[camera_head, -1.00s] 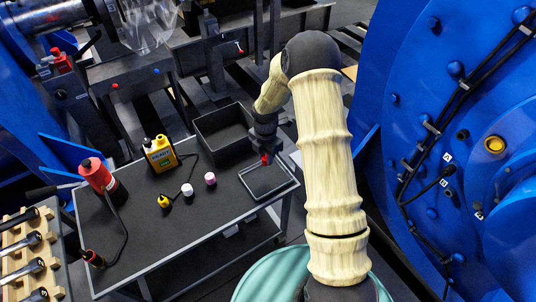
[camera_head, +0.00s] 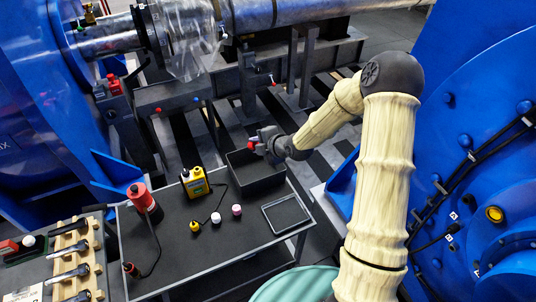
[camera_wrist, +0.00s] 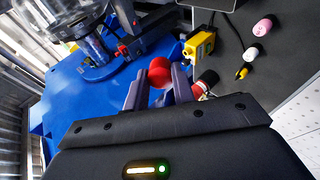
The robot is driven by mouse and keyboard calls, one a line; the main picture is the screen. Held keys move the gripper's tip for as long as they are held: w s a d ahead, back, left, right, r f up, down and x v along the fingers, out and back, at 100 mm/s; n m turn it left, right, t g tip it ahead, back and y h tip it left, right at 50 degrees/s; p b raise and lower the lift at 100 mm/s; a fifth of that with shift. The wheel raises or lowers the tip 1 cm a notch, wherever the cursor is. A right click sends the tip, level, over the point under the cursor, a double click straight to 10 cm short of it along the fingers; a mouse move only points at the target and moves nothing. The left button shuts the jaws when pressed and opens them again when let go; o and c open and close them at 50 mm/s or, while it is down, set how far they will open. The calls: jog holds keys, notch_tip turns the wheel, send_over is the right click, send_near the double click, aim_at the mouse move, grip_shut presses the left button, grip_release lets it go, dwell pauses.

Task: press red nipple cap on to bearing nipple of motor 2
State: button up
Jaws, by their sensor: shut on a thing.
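My gripper (camera_head: 261,142) is shut on the red nipple cap (camera_head: 252,146), held above the black bin on the cart. In the wrist view the red cap (camera_wrist: 159,72) shows as a round red piece between the two dark fingertips. Large blue motor housings stand at left (camera_head: 35,100) and right (camera_head: 470,110). I cannot tell which one is motor 2. A shaft bearing with a red fitting (camera_head: 113,86) is beside the left housing. Small brass fittings (camera_head: 89,14) sit above it. I cannot make out the bearing nipple for certain.
The cart (camera_head: 190,255) carries a black bin (camera_head: 265,180), a shallow tray (camera_head: 286,214), a yellow box (camera_head: 195,183), a red bottle (camera_head: 142,197) and small caps (camera_head: 216,218). A tool rack (camera_head: 70,262) is at left. Steel rails and stands lie behind the cart.

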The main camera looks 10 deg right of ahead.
jog(key=s+a+r+t+y+p, duration=0.2)
jog(key=r+p, duration=0.3)
jog(key=r, duration=0.8)
jog(key=s+a+r+t+y+p, duration=0.1)
jog(key=r+t+p, duration=0.3)
jog(key=r, duration=0.9)
jog(key=shift+s+a+r+m+t+y+p, duration=0.2)
jog(key=shift+s+a+m+t+y+p, duration=0.15)
jog(key=shift+a+p, duration=0.3)
